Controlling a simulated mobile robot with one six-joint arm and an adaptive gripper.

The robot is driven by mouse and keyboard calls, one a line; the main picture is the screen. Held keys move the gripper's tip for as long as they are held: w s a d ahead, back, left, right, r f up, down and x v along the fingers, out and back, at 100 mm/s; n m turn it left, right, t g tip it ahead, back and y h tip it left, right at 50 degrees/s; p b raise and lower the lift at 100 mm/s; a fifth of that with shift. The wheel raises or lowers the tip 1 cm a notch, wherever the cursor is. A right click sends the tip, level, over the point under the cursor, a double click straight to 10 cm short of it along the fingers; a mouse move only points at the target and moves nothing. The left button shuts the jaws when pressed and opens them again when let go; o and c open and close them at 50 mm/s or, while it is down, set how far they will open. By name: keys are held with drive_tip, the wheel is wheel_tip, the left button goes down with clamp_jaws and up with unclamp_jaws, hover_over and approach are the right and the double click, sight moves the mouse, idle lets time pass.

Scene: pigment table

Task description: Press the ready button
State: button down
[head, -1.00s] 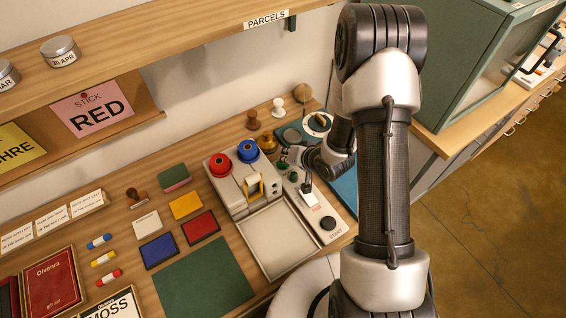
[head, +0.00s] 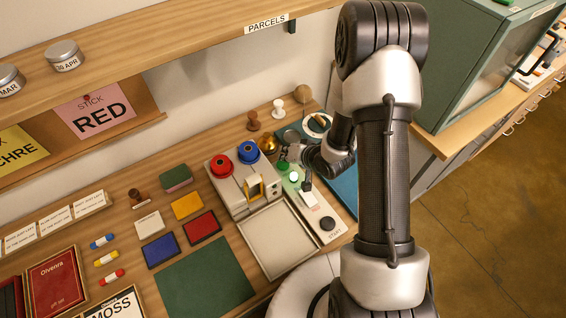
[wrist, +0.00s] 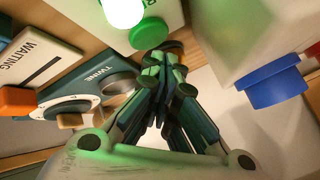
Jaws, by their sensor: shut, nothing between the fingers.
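The green ready button (wrist: 148,33) shows in the wrist view just above my fingertips, with a partly cut-off label beside it. In the head view the button (head: 283,165) is on the light panel (head: 334,237), close by my gripper (head: 284,154). Beside it a round lamp (head: 294,176) glows green; in the wrist view the lamp (wrist: 122,10) is bright, nearly white. My gripper (wrist: 165,65) is shut and empty, its tips overlapping the button's lower edge in the wrist view. I cannot tell whether they touch it.
A machine with a red spool (head: 220,164) and a blue spool (head: 248,151) stands left of the panel. A black START button (head: 327,223) is at the panel's near end.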

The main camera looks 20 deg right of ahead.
drive_tip(key=shift+r+p, duration=2.55)
drive_tip(key=shift+r, duration=0.45)
drive_tip(key=s+d+r+n+g+h+b, duration=0.1)
drive_tip(key=s+d+r+h, duration=0.2)
drive_tip(key=r, duration=0.7)
drive_tip(key=s+d+r+n+h, duration=0.1)
drive_tip(key=s+d+r+h, duration=0.1)
drive_tip(key=r, duration=0.7)
drive_tip(key=s+a+r+g, duration=0.1)
drive_tip(key=s+a+r, duration=0.1)
drive_tip(key=s, duration=0.5)
drive_tip(key=s+a+r+n+g+b, duration=0.1)
drive_tip(key=s+r, duration=0.3)
drive_tip(key=s, duration=0.4)
drive_tip(key=s+a+r+n+y, duration=0.1)
drive_tip(key=s+a+r, duration=0.1)
drive_tip(key=s, duration=0.6)
drive_tip(key=shift+a+r+g, duration=0.4)
drive_tip(key=shift+r, duration=0.2)
